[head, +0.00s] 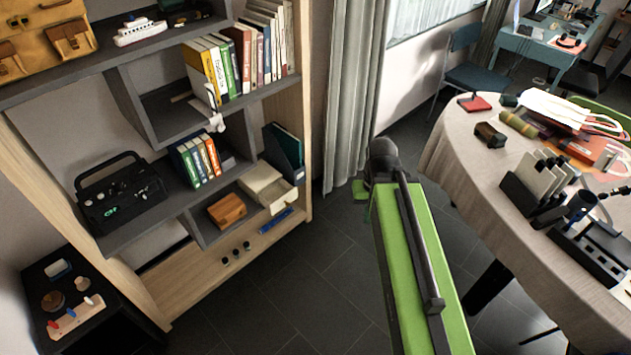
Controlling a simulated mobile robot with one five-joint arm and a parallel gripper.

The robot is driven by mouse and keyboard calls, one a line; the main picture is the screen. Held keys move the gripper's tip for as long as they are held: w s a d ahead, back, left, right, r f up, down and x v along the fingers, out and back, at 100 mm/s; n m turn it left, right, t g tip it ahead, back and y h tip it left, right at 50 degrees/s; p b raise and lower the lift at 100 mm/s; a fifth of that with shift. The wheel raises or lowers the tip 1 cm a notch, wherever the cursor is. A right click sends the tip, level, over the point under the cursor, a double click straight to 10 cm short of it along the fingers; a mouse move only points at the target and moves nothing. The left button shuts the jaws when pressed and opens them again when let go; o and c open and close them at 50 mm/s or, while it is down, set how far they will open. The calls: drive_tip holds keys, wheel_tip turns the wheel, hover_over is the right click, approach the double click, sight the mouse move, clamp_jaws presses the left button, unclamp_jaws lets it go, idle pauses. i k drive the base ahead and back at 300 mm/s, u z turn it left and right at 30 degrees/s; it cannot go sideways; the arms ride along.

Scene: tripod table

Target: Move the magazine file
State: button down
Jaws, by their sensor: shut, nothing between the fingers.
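A dark magazine file (290,160) with teal contents stands upright on the shelf unit, at the right end of a lower shelf. It is beside a cream box with a drawer. My green arm reaches up from the bottom of the picture. My gripper (361,190) shows only in part at the arm's far end, small and partly hidden by the dark wrist. It is shut and empty. In the picture it is to the right of the magazine file and apart from it.
The shelf unit (310,120) holds books, a black tool caddy (120,195), a cream drawer box (264,186) and an orange-brown box (226,210). A round cloth-covered table (455,160) crowded with items stands at the right. Dark floor (310,290) is clear between them.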

sight(275, 156)
drive_tip(key=u, duration=1.05)
drive_tip(key=i, duration=2)
drive_tip(key=z, duration=0.05)
